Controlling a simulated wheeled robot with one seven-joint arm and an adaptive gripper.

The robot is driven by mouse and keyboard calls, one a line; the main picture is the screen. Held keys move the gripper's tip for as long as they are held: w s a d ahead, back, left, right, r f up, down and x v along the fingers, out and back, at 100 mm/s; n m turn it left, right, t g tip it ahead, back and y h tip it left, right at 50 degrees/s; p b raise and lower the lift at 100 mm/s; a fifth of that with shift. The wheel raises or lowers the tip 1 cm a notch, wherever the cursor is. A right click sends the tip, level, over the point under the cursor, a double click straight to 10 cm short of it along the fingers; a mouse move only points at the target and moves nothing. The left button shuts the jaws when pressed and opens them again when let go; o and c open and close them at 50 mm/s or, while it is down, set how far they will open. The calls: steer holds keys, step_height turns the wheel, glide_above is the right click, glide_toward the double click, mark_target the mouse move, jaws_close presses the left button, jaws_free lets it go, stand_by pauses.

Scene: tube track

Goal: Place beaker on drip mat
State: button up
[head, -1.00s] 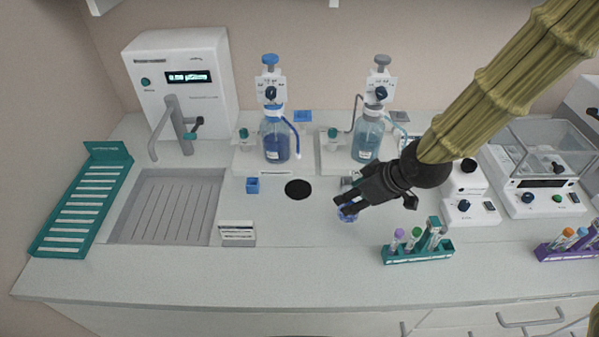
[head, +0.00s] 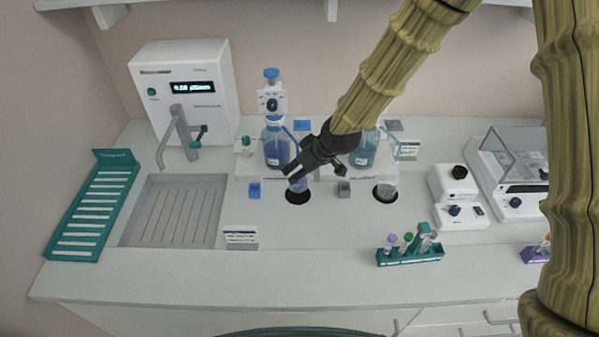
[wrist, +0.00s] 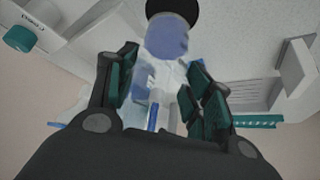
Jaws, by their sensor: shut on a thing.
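My gripper (head: 292,178) is shut on a small clear beaker (head: 298,185) with blue liquid. In the head view the beaker is over the back part of a round black drip mat (head: 298,197), in front of the blue bottle. In the wrist view the beaker (wrist: 168,50) lies between the dark green finger pads, with the black mat (wrist: 173,10) just beyond it. I cannot tell whether the beaker touches the mat. A second black mat (head: 384,198) to the right has a clear vessel (head: 387,189) on it.
Bottles of blue (head: 277,150) and pale blue liquid (head: 364,152) stand behind on white bases. A blue block (head: 254,190) and a grey block (head: 344,189) flank the mat. A small white sign (head: 240,238), a sink (head: 170,215) and a tube rack (head: 410,256) are nearby.

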steer(key=shift+f+p, duration=1)
steer(key=shift+f, duration=0.8)
steer(key=shift+f, duration=0.1)
steer(key=o, duration=0.9)
steer(key=shift+o, duration=0.2)
steer(key=shift+d+r, duration=0.15)
steer(key=shift+r, duration=0.4)
steer(key=b+v, duration=0.3)
steer(key=v, duration=0.8)
steer(key=shift+s, duration=0.15)
